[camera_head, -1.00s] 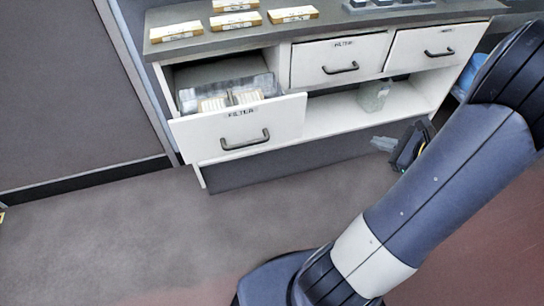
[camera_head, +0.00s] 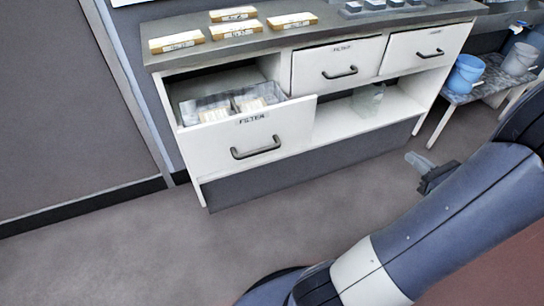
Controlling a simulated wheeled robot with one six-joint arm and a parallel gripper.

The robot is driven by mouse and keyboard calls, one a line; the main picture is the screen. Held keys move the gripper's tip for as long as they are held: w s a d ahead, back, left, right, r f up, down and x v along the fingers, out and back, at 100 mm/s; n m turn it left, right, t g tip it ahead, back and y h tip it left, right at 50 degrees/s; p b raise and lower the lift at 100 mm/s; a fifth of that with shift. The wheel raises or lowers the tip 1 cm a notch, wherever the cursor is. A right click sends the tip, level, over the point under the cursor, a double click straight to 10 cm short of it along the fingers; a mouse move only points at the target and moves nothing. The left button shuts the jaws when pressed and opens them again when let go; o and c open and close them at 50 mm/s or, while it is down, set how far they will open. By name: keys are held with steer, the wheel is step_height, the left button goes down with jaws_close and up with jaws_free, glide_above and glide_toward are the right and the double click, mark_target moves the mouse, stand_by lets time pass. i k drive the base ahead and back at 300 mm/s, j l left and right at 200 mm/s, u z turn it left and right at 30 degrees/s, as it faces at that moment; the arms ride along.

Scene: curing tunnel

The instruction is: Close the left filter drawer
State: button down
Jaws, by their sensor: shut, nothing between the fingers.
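The left filter drawer (camera_head: 284,128) of the white cabinet is pulled out. Its white front has a dark bar handle (camera_head: 255,147) and a FILTER label. Clear bins (camera_head: 222,104) with pale filter pieces show inside it. My gripper (camera_head: 416,161) is shut and empty, over the floor to the right of the drawer, well apart from its front.
The middle drawer (camera_head: 337,62) and right drawer (camera_head: 430,47) are shut. A clear jar (camera_head: 367,100) stands on the open shelf. Labelled boxes (camera_head: 235,28) lie on the cabinet top. A low bench (camera_head: 487,88) with a blue bucket (camera_head: 466,73) stands at right. The floor before the drawer is clear.

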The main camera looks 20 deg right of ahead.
mark_target(284, 125)
steer(key=i+j+z, duration=0.1)
steer(key=j, duration=1.35)
